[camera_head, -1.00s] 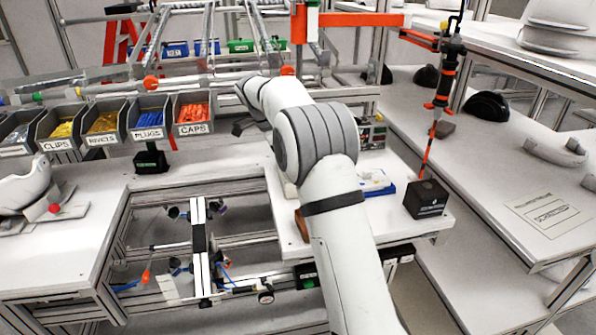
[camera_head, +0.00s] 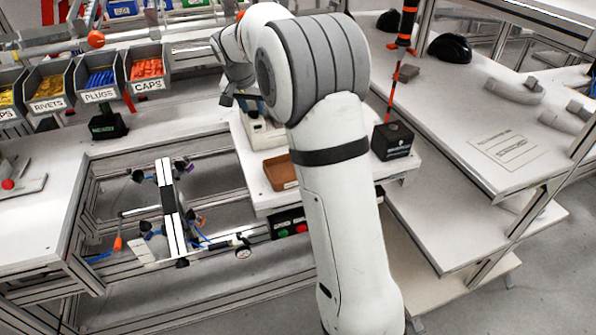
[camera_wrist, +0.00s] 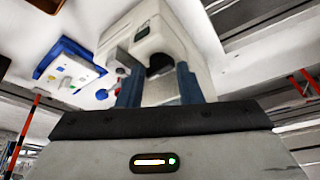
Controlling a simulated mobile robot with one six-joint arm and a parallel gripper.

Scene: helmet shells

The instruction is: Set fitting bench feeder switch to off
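A beige-white boxy device (camera_wrist: 150,40) lies just beyond my gripper in the wrist view, with a dark opening and small red and dark details on its left side. I cannot tell which detail, if any, is the feeder switch. My gripper (camera_wrist: 160,85) has its two blue fingers apart, with nothing clearly held between them; the device shows behind them. In the head view my gripper (camera_head: 240,98) is over the bench, beside a pale device (camera_head: 262,132) partly hidden by my arm. No switch label is readable.
A blue tray with a white block (camera_wrist: 72,68) lies left of the device in the wrist view. Part bins (camera_head: 148,70) stand left.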

